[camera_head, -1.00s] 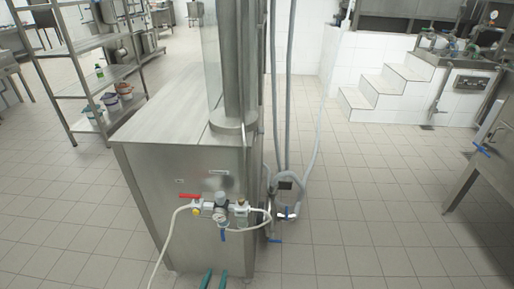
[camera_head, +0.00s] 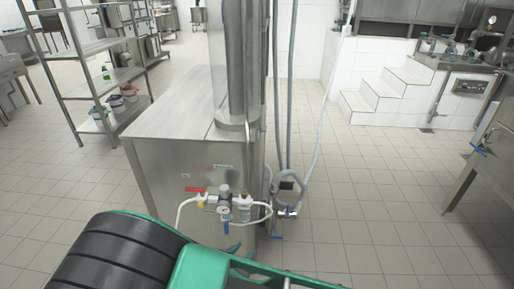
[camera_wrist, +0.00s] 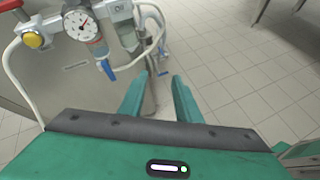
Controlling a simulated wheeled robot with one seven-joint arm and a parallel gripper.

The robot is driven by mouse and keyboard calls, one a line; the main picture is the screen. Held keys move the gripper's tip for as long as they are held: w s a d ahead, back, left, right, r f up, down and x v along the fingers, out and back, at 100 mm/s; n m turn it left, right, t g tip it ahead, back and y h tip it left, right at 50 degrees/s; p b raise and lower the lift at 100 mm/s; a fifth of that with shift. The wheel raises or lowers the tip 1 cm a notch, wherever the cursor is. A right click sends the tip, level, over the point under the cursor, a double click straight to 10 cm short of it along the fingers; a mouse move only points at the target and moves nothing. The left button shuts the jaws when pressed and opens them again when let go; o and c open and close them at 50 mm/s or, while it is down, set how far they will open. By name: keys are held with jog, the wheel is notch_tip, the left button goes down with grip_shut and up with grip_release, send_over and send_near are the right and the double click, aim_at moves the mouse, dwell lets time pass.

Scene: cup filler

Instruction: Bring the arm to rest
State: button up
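My gripper (camera_wrist: 160,88) shows in the wrist view with two green fingers apart and nothing held between them. The fingers point toward the steel machine's lower side and the floor. In the head view my green and black arm covers the bottom of the picture, in front of the steel machine (camera_head: 180,110). The gripper's fingers are mostly hidden by the arm there. The valve and gauge assembly (camera_head: 224,203) on the machine's front is just beyond the arm. In the wrist view its gauge (camera_wrist: 80,24) is at upper left, apart from the fingers.
A steel shelf rack (camera_head: 105,75) with small tubs stands at left. White tiled steps (camera_head: 380,92) are at the back right. A steel table (camera_head: 490,170) stands at the right edge. Grey hoses (camera_head: 283,110) hang beside the machine. The tiled floor (camera_head: 360,215) at right is clear.

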jog(key=w+d+r+m+g+h, duration=0.1)
jog(key=d+r+m+g, duration=0.2)
jog(key=d+r+m, duration=0.5)
jog(key=w+d+r+m+g, duration=0.2)
jog(key=d+r+m+g, duration=0.15)
jog(key=d, duration=0.75)
jog(key=w+d+r+m+g+h, duration=0.1)
jog(key=d+r+m+g, duration=0.2)
jog(key=d+r+m, duration=0.5)
jog(key=s+d+r+m+g+y, duration=0.1)
jog(key=s+d+r+m+y, duration=0.15)
jog(key=s+d+m, duration=0.4)
jog(key=s+d+r+m+g+y, duration=0.1)
jog(key=s+d+r+y, duration=0.2)
jog(key=d, duration=0.6)
jog(key=s+d+r+m, duration=0.1)
jog(key=s+r+m, duration=0.1)
jog(key=s+m, duration=0.2)
jog(key=s+d+r+m+y, duration=0.1)
jog(key=s+d+r+m, duration=0.1)
jog(key=s, duration=0.8)
jog(key=shift+s+r+m, duration=0.25)
jog(key=shift+r+m, duration=0.35)
jog(key=shift+m, duration=0.4)
jog(key=shift+d+t+y, duration=0.1)
jog(key=shift+t+y, duration=0.15)
